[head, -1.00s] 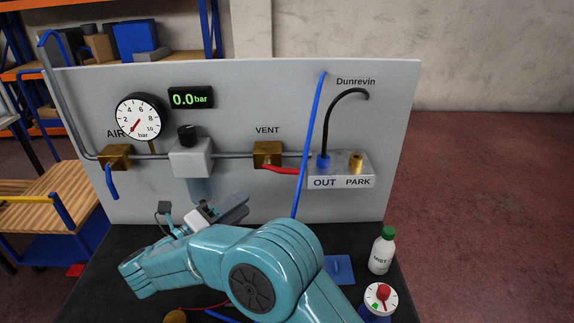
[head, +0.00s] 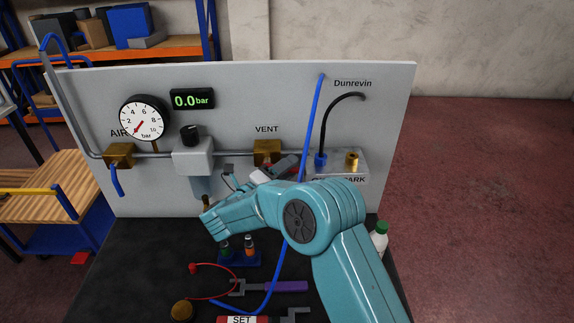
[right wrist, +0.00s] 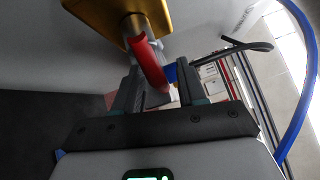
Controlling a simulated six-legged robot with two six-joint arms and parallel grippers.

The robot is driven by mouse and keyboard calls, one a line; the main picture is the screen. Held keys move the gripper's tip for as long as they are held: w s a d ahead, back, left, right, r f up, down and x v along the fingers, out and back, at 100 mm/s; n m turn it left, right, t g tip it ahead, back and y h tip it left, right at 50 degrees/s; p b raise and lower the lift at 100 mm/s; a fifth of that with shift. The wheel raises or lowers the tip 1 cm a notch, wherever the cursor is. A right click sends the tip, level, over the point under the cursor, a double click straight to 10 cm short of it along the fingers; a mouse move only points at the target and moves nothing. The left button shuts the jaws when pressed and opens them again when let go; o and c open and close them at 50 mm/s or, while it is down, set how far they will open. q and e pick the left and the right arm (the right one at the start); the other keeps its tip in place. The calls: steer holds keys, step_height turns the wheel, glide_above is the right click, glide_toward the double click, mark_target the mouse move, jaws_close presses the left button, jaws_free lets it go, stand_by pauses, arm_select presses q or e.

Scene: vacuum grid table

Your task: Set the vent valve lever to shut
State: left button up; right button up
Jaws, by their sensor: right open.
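The brass vent valve (head: 267,147) sits on the pipe under the VENT label; its body also shows at the top of the right wrist view (right wrist: 105,14). Its red lever (right wrist: 148,62) is mostly hidden by my gripper in the head view. My right gripper (head: 284,167) is at the valve, just below and to its right. In the right wrist view my right gripper (right wrist: 160,78) is open, with the red lever between its two fingers. I cannot tell whether a finger touches it. My left gripper is not in view.
A blue hose (head: 311,125) hangs right of the valve, close to my arm. The OUT and PARK block (head: 338,159) is partly behind my arm. The air valve (head: 119,154) has a blue lever.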

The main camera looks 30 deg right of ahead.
steer(key=shift+w, duration=0.1)
steer(key=shift+s+d, duration=0.1)
steer(key=shift+s, duration=0.1)
jaws_close()
arm_select(q)
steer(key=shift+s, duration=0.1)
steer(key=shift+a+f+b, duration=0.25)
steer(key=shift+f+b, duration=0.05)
steer(key=shift+b, duration=0.05)
arm_select(e)
steer(key=shift+w, duration=0.1)
